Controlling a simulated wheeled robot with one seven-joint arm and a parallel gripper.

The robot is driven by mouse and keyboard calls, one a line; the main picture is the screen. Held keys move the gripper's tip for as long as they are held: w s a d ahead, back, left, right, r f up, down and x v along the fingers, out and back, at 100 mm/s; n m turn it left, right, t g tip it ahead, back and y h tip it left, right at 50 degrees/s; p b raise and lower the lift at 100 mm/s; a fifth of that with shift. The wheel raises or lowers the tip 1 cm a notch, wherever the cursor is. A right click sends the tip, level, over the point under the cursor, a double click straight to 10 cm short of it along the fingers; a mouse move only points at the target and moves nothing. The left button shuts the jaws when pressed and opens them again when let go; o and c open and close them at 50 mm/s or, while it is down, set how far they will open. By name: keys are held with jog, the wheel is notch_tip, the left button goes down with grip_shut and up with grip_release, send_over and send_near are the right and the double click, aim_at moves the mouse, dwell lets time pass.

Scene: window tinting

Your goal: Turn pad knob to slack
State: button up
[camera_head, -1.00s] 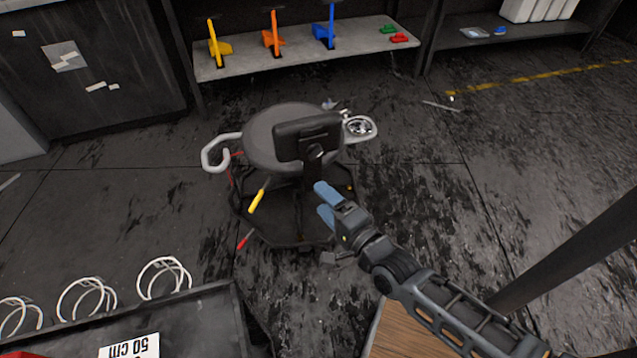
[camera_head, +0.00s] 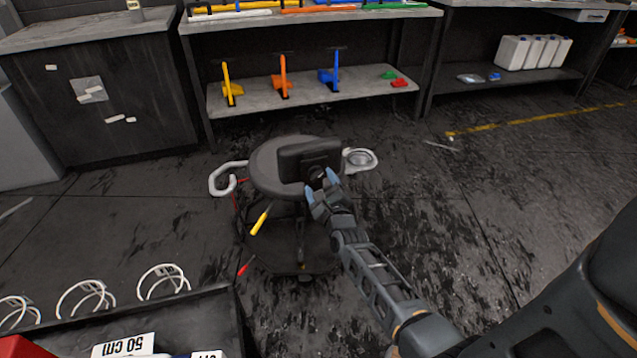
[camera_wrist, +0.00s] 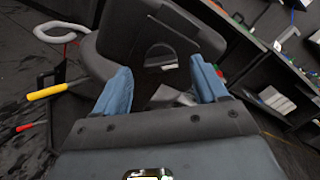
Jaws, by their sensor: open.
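A round dark stool (camera_head: 270,165) stands on the floor, with a black back pad (camera_head: 298,158) at its near side. A small dark knob (camera_head: 316,174) shows low on the pad's near face, partly behind my fingers. My gripper (camera_head: 321,185) is at the knob, its two blue fingers apart. In the wrist view the open fingers (camera_wrist: 161,80) point at the black pad (camera_wrist: 150,25). A half-round dark shape (camera_wrist: 160,52) lies between and beyond them; I cannot tell whether it is the knob. I cannot tell whether the fingers touch anything.
The stool carries a white curved handle (camera_head: 222,180), a yellow-handled tool (camera_head: 260,222) and a round metal dish (camera_head: 361,158). A shelf (camera_head: 310,98) with coloured clamps stands behind. A dark cart (camera_head: 205,318) is at the lower left. Open floor lies right of the stool.

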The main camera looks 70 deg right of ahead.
aim_at(317, 174)
jog(key=shift+x, duration=1.2)
jog(key=c, duration=1.1)
jog(key=shift+o, duration=0.2)
